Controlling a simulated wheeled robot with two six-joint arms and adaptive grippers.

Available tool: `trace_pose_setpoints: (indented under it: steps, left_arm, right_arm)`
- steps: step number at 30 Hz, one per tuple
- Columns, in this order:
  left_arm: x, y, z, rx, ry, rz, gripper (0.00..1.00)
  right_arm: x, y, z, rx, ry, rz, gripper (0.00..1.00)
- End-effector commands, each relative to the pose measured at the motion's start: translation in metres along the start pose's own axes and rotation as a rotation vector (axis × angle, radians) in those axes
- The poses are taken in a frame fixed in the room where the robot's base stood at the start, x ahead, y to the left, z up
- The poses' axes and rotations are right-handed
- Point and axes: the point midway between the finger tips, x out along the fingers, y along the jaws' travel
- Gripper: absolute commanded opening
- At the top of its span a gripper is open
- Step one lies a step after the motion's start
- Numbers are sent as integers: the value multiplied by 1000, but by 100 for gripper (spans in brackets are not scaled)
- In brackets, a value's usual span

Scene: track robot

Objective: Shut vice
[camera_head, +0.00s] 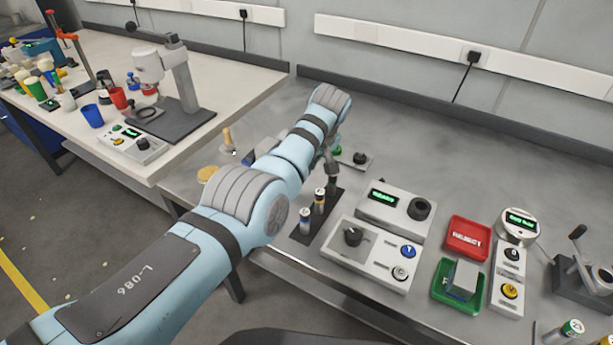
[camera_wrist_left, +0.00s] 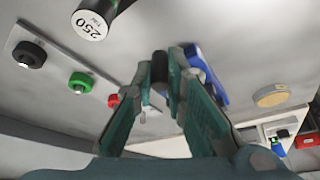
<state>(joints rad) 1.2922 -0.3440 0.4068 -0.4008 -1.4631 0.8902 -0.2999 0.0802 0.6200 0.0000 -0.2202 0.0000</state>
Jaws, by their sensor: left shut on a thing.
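My left gripper (camera_head: 332,165) is at the bench behind the control boxes, with the arm reaching across the head view and hiding much of that spot. In the left wrist view the fingers (camera_wrist_left: 168,68) are shut on a small dark piece (camera_wrist_left: 160,66), possibly the vice's handle. A blue body (camera_wrist_left: 208,75) shows just beside and behind the fingertips. It may be part of the vice, but most of it is hidden, so I cannot tell how far the jaws are apart. No vice shows clearly in the head view. My right gripper is not in view.
A panel with a black knob (camera_wrist_left: 29,54), green button (camera_wrist_left: 80,82) and red button (camera_wrist_left: 113,101) is near the gripper. A black weight marked 250 (camera_wrist_left: 90,25) is close by.

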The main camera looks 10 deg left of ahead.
Motion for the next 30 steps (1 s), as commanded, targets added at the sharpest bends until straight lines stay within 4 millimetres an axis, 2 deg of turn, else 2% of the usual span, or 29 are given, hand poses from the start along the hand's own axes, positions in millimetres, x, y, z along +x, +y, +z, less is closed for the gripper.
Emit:
trace_pose_setpoints:
  steps: [3, 15, 16, 19, 30]
  left_arm:
    - [1, 0, 1, -8, -4, -5, 0]
    - [0, 1, 1, -12, -5, -6, 0]
    - [0, 1, 1, -12, -5, -6, 17]
    - [0, 1, 1, -12, -5, -6, 33]
    - [-5, 2, 0, -11, -1, -4, 33]
  right_arm:
    - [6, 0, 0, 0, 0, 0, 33]
    - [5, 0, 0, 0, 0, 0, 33]
    - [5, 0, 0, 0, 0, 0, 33]
    - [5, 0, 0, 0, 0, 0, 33]
    - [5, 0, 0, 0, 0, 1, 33]
